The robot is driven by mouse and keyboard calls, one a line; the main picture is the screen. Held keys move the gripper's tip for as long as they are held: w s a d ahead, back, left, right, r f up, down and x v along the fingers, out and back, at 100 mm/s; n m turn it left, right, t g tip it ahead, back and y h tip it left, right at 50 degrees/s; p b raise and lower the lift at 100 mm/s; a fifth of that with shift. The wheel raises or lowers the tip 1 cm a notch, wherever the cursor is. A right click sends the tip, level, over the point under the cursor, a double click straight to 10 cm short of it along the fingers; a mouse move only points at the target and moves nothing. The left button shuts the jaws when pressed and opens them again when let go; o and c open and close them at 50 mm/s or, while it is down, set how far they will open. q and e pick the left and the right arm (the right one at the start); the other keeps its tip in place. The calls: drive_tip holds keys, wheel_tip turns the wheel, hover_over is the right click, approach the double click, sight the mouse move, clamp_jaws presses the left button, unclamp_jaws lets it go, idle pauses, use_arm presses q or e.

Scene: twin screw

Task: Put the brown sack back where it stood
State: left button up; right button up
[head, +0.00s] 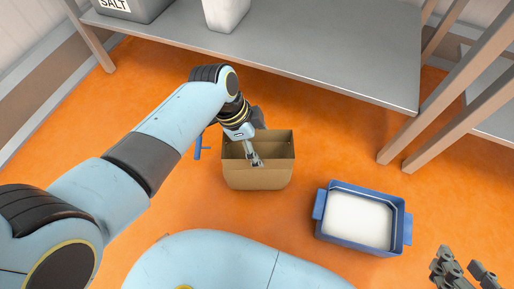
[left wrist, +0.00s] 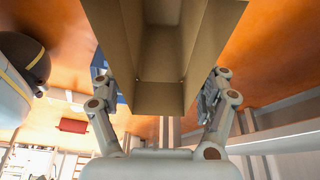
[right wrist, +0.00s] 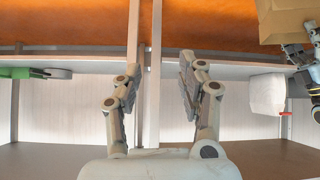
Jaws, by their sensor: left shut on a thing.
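The brown sack (head: 258,178) is an open-topped, box-like paper bag, upright in the middle of the head view. My left gripper (head: 254,160) is shut on it, and in the left wrist view its fingers press on both sides of the sack (left wrist: 162,55). The sack looks empty inside. Whether its base touches the orange floor I cannot tell. My right gripper (head: 462,272) is at the lower right of the head view, open and empty. In the right wrist view its fingers stand apart, with the sack (right wrist: 285,22) at the top right.
A blue tub (head: 408,228) of white material stands on the floor to the right of the sack. A grey shelf (head: 300,60) runs behind, bearing a white sack (head: 224,12) and a grey bin labelled SALT (head: 150,8). A blue handle (head: 198,146) shows beside my left arm. Shelf legs (head: 400,138) stand at right.

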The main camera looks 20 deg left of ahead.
use_arm(q)
drive_tip(key=shift+f+b, duration=0.75)
drive_tip(key=shift+f, duration=0.15)
use_arm(e)
drive_tip(key=shift+s+a+f+t, duration=0.1)
drive_tip(key=shift+s+f+t, duration=0.2)
drive_tip(key=shift+t, duration=0.3)
drive_tip(key=shift+s+a+f+t, duration=0.1)
drive_tip(key=shift+s+f+t, duration=0.15)
drive_tip(key=shift+t, duration=0.35)
drive_tip(key=shift+r, duration=0.1)
use_arm(q)
drive_tip(key=o, duration=1.3)
